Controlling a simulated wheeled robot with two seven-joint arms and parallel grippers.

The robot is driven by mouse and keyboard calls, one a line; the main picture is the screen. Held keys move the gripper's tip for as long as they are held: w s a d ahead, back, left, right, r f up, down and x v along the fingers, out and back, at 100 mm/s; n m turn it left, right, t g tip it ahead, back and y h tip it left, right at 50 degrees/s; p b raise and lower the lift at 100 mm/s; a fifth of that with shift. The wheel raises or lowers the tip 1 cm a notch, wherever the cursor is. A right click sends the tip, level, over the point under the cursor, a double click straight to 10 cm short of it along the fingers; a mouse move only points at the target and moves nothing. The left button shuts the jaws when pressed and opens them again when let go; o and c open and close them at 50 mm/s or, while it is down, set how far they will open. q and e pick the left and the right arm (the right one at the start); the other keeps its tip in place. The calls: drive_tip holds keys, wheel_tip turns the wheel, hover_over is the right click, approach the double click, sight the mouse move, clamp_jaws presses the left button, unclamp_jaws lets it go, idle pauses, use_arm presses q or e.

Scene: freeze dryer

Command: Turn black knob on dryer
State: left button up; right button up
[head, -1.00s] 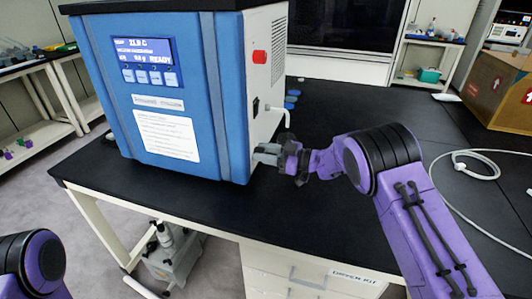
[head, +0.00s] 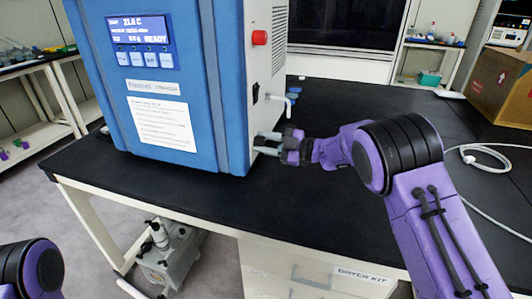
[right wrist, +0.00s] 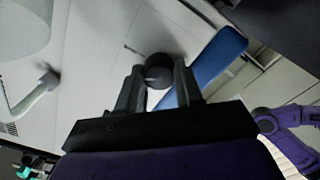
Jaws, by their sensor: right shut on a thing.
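The dryer (head: 175,135) is a blue and white box on the black bench. The black knob (right wrist: 158,68) is a small round knob on the dryer's white side panel, seen in the right wrist view. My right gripper (head: 267,144) is at the lower part of that panel, by the dryer's front corner. In the right wrist view its two fingers (right wrist: 159,84) stand on either side of the knob and are shut on it. In the head view the knob is hard to make out between the fingers. My left gripper is outside the view; only part of the left arm shows at the lower left.
A red knob (head: 260,37), a black switch (head: 255,93) and a white spout (head: 283,98) sit on the same side panel above my gripper. A white hose (head: 485,160) and a cardboard box (head: 500,90) are on the right. The bench front (head: 240,205) is clear.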

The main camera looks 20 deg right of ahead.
drive_tip(key=n+b, duration=0.3)
drive_tip(key=b, duration=0.2)
drive_tip(key=f+n+b, duration=0.1)
drive_tip(key=n+b, duration=0.2)
drive_tip(key=b, duration=0.2)
drive_tip(key=n+b, duration=0.4)
drive_tip(key=b, duration=0.1)
drive_tip(key=shift+f, duration=0.15)
drive_tip(key=shift+s+r+n+b, duration=0.1)
drive_tip(key=shift+r+n+b, duration=0.15)
drive_tip(key=shift+n+b, duration=0.85)
drive_tip(key=o, duration=1)
drive_tip(key=shift+r, duration=0.1)
drive_tip(key=shift+o, duration=0.2)
drive_tip(key=shift+r, duration=0.1)
